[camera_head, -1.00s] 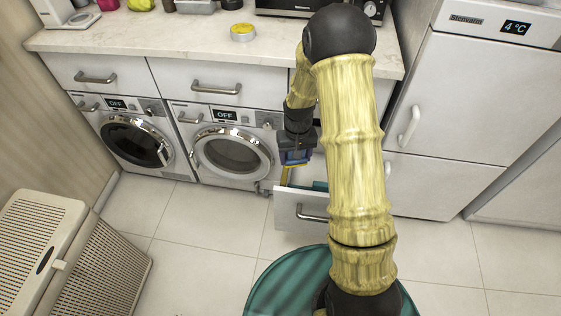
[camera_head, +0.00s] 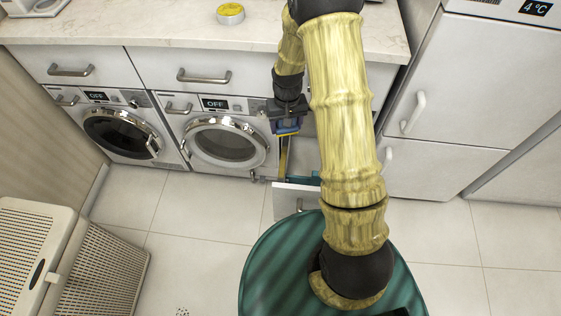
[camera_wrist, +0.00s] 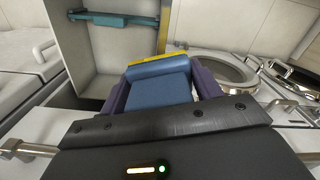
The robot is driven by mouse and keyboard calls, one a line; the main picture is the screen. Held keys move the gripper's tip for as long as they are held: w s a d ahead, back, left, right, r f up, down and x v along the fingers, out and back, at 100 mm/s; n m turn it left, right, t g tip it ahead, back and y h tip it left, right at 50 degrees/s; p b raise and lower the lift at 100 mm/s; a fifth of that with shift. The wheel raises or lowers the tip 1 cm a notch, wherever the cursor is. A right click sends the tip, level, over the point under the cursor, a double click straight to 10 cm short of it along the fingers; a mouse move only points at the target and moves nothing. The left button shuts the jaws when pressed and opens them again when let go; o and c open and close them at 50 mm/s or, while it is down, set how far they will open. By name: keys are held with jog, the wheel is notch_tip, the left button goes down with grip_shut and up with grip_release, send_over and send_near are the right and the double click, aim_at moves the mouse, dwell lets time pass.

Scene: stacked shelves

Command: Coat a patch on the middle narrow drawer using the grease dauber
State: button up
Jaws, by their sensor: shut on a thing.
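My gripper (camera_head: 287,117) hangs in front of the narrow drawer column, right of the right washing machine. It is shut on the grease dauber, whose blue block fills the jaws in the wrist view (camera_wrist: 158,86), with a yellow edge beyond it. In the head view, a yellow strip (camera_head: 283,153) reaches down below the jaws. The low drawer (camera_head: 287,201) of the narrow column stands open, with something teal at its back. My arm hides much of the column, and I cannot clearly make out the middle narrow drawer or any contact with it.
Two washing machines (camera_head: 222,142) stand left of the column. A round yellow-topped tin (camera_head: 230,14) sits on the counter (camera_head: 150,32). A fridge (camera_head: 440,90) stands at the right and a laundry basket (camera_head: 95,270) at the lower left. The floor between is mostly clear.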

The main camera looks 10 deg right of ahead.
jog(key=s+a+f+m+p, duration=0.1)
jog(key=s+f+m, duration=0.1)
jog(key=f, duration=0.4)
jog(key=s+a+f+m+p, duration=0.2)
jog(key=s+f+m, duration=0.1)
jog(key=f+m, duration=0.2)
jog(key=shift+s+f+m+p, duration=0.3)
jog(key=shift+s+f, duration=0.05)
jog(key=shift+f, duration=0.6)
jog(key=shift+f, duration=0.15)
